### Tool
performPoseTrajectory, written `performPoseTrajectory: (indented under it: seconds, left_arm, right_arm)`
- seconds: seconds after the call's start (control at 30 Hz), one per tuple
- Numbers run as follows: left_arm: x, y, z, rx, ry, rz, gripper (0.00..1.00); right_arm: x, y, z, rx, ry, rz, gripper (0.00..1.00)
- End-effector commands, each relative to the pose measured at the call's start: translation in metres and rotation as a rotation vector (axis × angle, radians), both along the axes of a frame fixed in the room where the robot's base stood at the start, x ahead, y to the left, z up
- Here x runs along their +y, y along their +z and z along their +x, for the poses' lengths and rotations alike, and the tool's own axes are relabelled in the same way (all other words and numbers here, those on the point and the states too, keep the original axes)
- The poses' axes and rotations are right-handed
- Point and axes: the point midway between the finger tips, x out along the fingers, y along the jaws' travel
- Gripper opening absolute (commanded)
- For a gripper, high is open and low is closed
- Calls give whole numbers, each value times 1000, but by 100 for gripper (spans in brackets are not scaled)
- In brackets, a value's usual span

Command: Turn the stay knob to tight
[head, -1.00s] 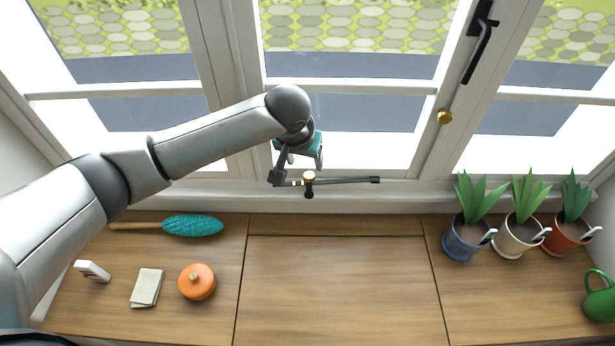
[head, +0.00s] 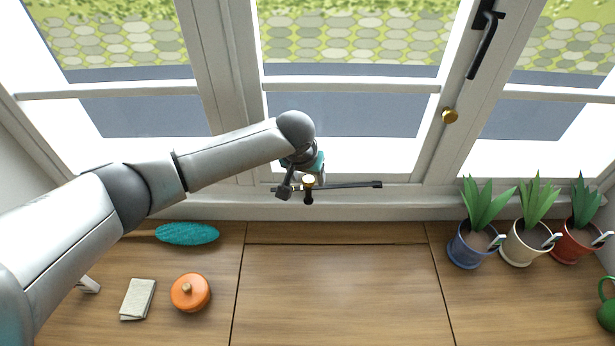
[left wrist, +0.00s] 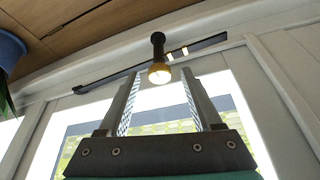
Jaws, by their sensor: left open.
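The stay knob (head: 308,181) is a small brass knob on a black stem at the window's bottom rail. It sits at the black stay bar (head: 350,185), which lies along the rail. My left gripper (head: 298,188) is at the bar's left part, close beside the knob. In the left wrist view my left gripper (left wrist: 162,80) is open, and the knob (left wrist: 159,74) shows between its fingertips. I cannot tell whether the fingers touch it. The stay bar (left wrist: 110,79) runs behind, with pale marks near the stem. My right gripper is not in view.
A wooden sill (head: 335,290) lies below, clear in the middle. Potted plants, including a blue pot (head: 468,247), stand right. A black window handle (head: 484,42) is above.

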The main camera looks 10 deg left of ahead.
Motion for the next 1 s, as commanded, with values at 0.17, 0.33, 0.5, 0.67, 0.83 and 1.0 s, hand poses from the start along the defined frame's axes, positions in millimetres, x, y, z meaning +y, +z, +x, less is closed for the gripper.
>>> performPoseTrajectory:
  seconds: [0.17, 0.33, 0.5, 0.67, 0.83, 1.0]
  left_arm:
    - [0, 0, 0, 0, 0, 0, 66]
    - [0, 0, 0, 0, 0, -1, 52]
    - [0, 0, 0, 0, 0, -1, 33]
    - [0, 0, 0, 0, 0, -1, 15]
    - [0, 0, 0, 0, 0, -1, 0]
    - [0, 0, 0, 0, 0, -1, 0]
  right_arm:
    - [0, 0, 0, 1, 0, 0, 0]
    - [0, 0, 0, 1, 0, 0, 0]
    - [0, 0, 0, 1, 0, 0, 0]
    - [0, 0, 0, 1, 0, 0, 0]
    - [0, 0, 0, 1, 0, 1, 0]
    - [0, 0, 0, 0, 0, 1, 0]
